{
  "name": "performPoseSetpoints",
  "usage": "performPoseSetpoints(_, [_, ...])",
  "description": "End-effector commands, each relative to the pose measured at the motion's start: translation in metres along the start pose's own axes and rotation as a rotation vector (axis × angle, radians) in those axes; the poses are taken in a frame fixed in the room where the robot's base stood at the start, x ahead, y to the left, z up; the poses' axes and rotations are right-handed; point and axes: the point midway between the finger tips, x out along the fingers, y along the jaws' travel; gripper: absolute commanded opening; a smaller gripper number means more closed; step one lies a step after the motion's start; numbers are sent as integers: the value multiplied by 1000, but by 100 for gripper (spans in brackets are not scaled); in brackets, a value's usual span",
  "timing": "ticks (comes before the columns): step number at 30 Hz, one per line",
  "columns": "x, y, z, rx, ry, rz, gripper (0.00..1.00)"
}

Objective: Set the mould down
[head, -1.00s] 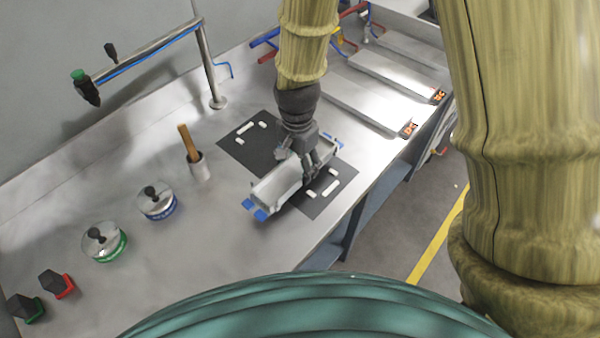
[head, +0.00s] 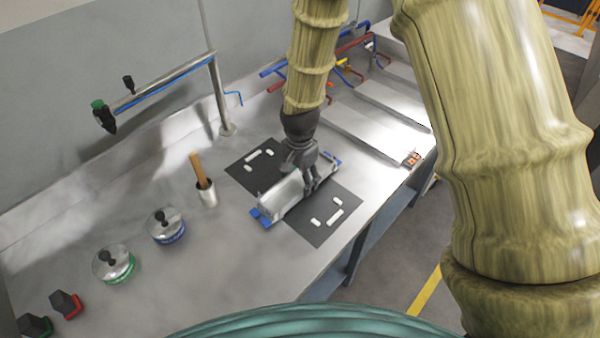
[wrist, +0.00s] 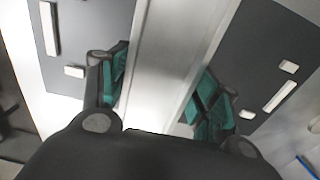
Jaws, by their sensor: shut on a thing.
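The mould (head: 283,196) is a long pale grey trough, lying lengthwise across the middle of a dark mat (head: 308,233) with white marks. Blue pieces (head: 262,217) show at its ends. My gripper (head: 313,180) is above the mould, with its fingers shut across its long sides. In the wrist view the mould (wrist: 172,50) runs between the two green-padded fingers (wrist: 160,95), and dark mat areas with white bars show on both sides. I cannot tell whether its underside touches the mat.
A pot with a wooden-handled tool (head: 207,192), two round lidded tins (head: 166,226) and red and green stamps (head: 66,303) stand at the left. A pipe stand (head: 222,100) rises behind. Pale panels (head: 370,125) lie at the right. The bench's front edge is close.

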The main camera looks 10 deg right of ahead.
Motion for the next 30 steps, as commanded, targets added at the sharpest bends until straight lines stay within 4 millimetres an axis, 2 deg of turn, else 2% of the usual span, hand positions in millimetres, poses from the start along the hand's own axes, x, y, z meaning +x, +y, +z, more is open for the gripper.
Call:
performPoseSetpoints(6, [12,0,0,0,1,-1,5])
performPoseSetpoints(18, [16,-1,0,0,1,-2,5])
performPoseSetpoints(19, [16,0,0,0,1,-1,66])
performPoseSetpoints(22, [16,0,0,0,1,-1,84])
performPoseSetpoints(30, [16,0,0,0,1,-1,84])
